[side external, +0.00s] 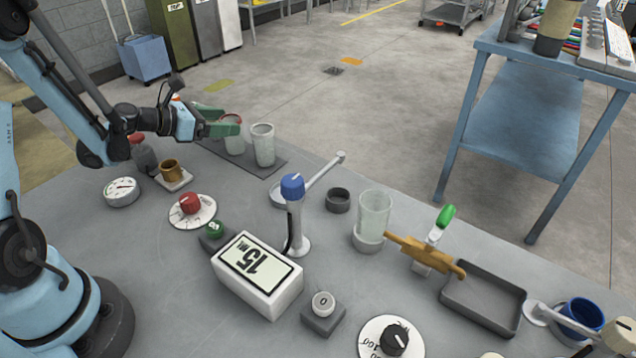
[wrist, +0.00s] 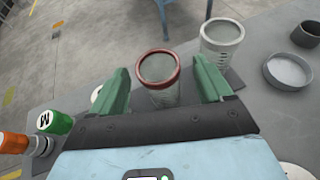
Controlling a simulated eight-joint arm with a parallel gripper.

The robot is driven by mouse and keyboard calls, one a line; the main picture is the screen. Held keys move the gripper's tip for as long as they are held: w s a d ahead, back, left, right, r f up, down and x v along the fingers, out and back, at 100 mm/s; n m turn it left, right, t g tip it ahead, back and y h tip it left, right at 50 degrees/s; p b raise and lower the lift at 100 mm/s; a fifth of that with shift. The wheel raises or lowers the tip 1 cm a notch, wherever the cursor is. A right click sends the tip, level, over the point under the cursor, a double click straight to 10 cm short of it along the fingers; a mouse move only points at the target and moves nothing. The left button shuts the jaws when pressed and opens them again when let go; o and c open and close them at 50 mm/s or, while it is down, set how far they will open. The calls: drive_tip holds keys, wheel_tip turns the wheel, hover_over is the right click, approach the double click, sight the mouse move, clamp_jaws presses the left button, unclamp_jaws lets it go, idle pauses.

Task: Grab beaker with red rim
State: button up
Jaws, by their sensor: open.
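The beaker with the red rim (side external: 235,145) is clear and stands upright on a dark mat at the back edge of the table. In the wrist view its red rim and clear body (wrist: 160,94) show between the two green fingers. My gripper (side external: 236,124) is open around the upper part of this beaker, with a finger on each side. In the wrist view a small gap shows between each finger of my gripper (wrist: 161,68) and the glass. The fingers partly hide the beaker in the side view.
A white-rimmed beaker (side external: 263,146) stands close to the right, also in the wrist view (wrist: 221,44). The dark mat (side external: 283,167) lies under both. A brass cup (side external: 169,170), a blue-topped post (side external: 293,210) and another glass (side external: 374,214) stand nearer on the table.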

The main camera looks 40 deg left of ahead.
drive_tip(key=shift+x, duration=2.3)
drive_tip(key=shift+a+r, duration=0.1)
drive_tip(key=c, duration=1)
